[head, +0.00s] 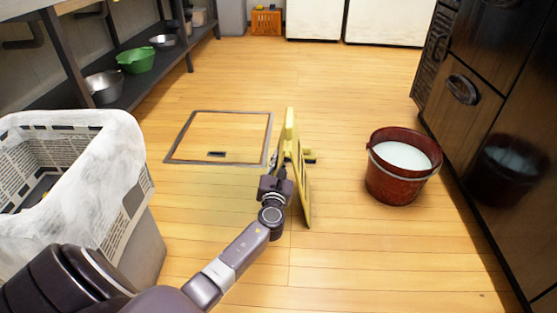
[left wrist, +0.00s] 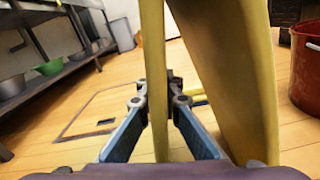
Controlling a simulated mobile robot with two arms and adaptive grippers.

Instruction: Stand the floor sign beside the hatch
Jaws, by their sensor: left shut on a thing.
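The yellow floor sign (head: 291,135) is upright with its two panels spread a little, just right of the hatch. My left gripper (head: 282,165) is shut on one panel at the sign's near side. In the left wrist view the fingers (left wrist: 158,98) close around the thin yellow panel (left wrist: 152,60), with the other panel (left wrist: 225,60) to the right. I cannot tell whether the sign's feet touch the floor. The hatch (head: 220,135) is a dark-framed square flush in the wooden floor; it also shows in the left wrist view (left wrist: 95,108). My right gripper is not in view.
A red bucket of whitish liquid (head: 395,178) stands right of the sign, near dark cabinets (head: 470,110). A bin lined with newspaper (head: 140,225) stands at the left front. Shelves with bowls (head: 136,60) run along the left. The floor beyond the hatch is clear.

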